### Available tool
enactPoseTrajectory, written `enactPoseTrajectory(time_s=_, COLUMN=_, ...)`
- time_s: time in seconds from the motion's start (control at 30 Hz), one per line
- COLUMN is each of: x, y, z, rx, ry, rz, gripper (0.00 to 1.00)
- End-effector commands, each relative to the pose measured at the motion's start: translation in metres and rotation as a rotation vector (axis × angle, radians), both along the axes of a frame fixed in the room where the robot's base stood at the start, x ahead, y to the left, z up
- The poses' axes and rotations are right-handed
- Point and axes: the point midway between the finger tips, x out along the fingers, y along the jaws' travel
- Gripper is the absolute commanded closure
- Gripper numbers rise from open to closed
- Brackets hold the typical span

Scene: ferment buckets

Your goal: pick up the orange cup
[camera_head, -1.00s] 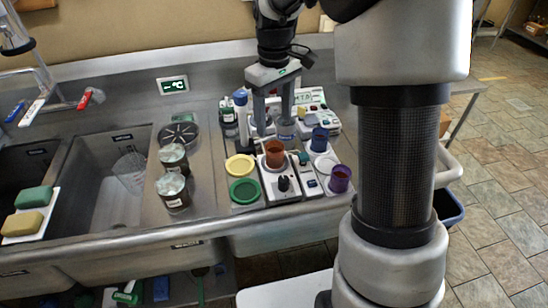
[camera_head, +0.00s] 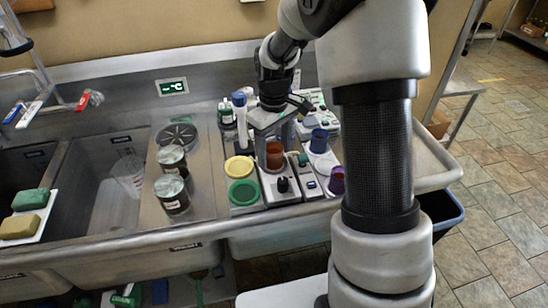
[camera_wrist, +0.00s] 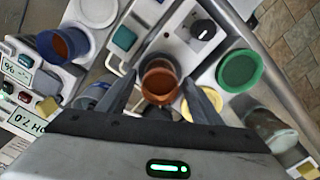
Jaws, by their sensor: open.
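The orange cup (camera_head: 274,155) stands upright on a white device with a black knob. My gripper (camera_head: 273,150) is open, pointing down from above and behind the cup, with one finger on each side. In the wrist view my gripper (camera_wrist: 160,98) has its fingertips close to the cup's sides. I cannot tell whether either finger touches it.
A blue cup (camera_head: 319,141) and a purple cup (camera_head: 337,180) stand to the right. A yellow lid (camera_head: 238,166) and a green lid (camera_head: 244,192) lie to the left. Two jars (camera_head: 172,195) stand further left beside the sink basin (camera_head: 112,185). A white-and-blue bottle (camera_head: 240,108) stands close behind.

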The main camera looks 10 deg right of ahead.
Motion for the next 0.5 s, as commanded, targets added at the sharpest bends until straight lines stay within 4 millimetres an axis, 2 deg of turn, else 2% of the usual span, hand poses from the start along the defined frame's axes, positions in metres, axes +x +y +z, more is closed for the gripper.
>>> enactPoseTrajectory(time_s=0.07, x=0.0001, y=-0.0001, z=0.0003, rx=0.000, ry=0.000, rz=0.000, gripper=0.41)
enactPoseTrajectory(time_s=0.33, x=0.0001, y=-0.0001, z=0.0005, rx=0.000, ry=0.000, rz=0.000, gripper=0.86)
enactPoseTrajectory(time_s=0.5, x=0.0002, y=-0.0001, z=0.0008, rx=0.000, ry=0.000, rz=0.000, gripper=0.86)
